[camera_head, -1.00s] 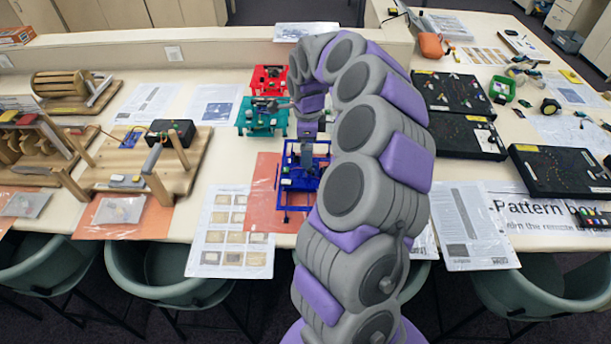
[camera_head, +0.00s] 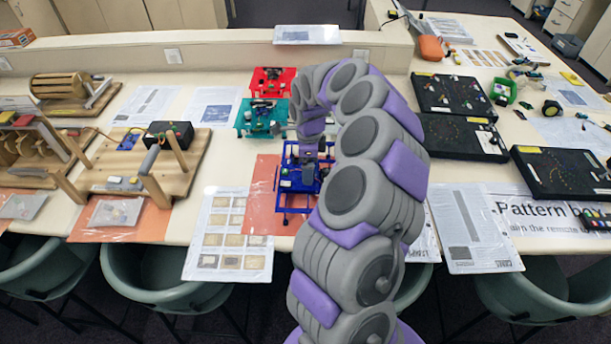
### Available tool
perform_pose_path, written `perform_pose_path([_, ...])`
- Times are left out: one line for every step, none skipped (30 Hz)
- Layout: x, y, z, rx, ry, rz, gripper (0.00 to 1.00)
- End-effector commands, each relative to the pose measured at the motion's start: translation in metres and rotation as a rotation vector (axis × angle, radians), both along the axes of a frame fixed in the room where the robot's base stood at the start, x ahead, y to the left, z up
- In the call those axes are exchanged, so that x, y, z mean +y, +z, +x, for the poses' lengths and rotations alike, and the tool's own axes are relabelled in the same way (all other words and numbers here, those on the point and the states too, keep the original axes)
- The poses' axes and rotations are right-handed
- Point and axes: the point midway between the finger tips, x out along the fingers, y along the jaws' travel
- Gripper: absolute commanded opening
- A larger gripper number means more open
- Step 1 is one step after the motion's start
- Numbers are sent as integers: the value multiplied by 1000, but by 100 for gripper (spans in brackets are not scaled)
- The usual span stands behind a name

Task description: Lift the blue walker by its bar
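The blue walker (camera_head: 292,184), a small blue frame on thin legs with dark parts on top, stands on an orange sheet near the front edge of the table. My gripper (camera_head: 308,152) is at the end of my grey and purple arm, over the far part of the blue walker. My arm hides the walker's right side. The walker's bar cannot be made out clearly. The gripper's fingertips are too small and covered to show whether they are open or shut, or whether they touch the walker.
A teal walker (camera_head: 257,121) and a red walker (camera_head: 268,83) stand behind the blue one. A wooden device (camera_head: 190,172) is to the left. Black boards (camera_head: 560,173) are to the right. Printed sheets (camera_head: 228,238) lie alongside, and green chairs (camera_head: 150,290) stand at the front edge.

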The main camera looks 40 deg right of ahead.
Motion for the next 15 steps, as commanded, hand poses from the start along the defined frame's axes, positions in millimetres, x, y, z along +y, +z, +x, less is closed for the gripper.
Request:
perform_pose_path([0,0,0,-1,0,-1,89])
perform_pose_path([0,0,0,-1,0,-1,87])
perform_pose_path([0,0,0,-1,0,-1,83])
perform_pose_path([0,0,0,0,0,0,80])
perform_pose_path([0,0,0,-1,0,-1,77])
perform_pose_path([0,0,0,0,0,0,73])
perform_pose_path([0,0,0,0,0,0,70])
perform_pose_path([0,0,0,-1,0,-1,67])
perform_pose_path([0,0,0,0,0,0,64])
perform_pose_path([0,0,0,0,0,0,61])
perform_pose_path([0,0,0,0,0,0,58])
perform_pose_path([0,0,0,0,0,0,54])
perform_pose_path([0,0,0,-1,0,-1,54])
perform_pose_path([0,0,0,-1,0,-1,54])
perform_pose_path([0,0,0,-1,0,-1,54])
